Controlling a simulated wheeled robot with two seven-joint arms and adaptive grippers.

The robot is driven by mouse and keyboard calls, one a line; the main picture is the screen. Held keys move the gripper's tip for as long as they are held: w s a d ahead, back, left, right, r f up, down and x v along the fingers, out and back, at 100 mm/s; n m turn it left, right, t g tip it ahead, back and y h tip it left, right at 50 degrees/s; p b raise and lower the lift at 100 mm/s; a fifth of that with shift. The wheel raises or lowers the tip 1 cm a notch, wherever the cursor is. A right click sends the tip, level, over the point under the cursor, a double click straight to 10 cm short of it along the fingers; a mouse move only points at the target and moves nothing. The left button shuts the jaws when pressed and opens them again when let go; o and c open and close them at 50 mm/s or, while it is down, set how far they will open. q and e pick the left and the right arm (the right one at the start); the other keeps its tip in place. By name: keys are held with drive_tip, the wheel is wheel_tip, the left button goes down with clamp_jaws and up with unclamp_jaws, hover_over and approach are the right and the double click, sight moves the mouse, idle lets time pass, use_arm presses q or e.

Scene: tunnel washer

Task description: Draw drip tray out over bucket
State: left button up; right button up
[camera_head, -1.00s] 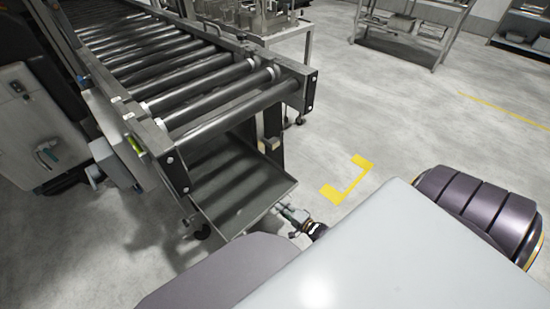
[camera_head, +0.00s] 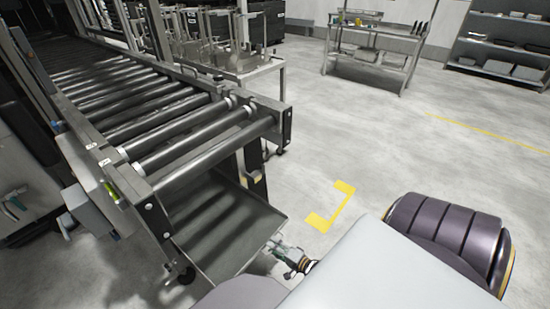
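The drip tray (camera_head: 218,222) is a shallow grey metal tray below the near end of the roller conveyor. Its near part sticks out past the conveyor's end frame, and its far part is hidden under the rollers. My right gripper (camera_head: 277,246) is at the tray's near right edge, touching it or very close. It is small and partly hidden by my own body, so its finger opening is unclear. I cannot make out a bucket. My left gripper is not in view.
The roller conveyor (camera_head: 165,128) runs to the upper left. A metal table (camera_head: 375,45) and a shelf (camera_head: 505,50) stand at the back. A yellow floor mark (camera_head: 333,210) lies right of the tray. The floor there is clear.

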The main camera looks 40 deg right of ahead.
idle(0.3)
drive_tip(key=v, duration=1.2)
idle(0.4)
drive_tip(key=shift+a, duration=0.1)
idle(0.5)
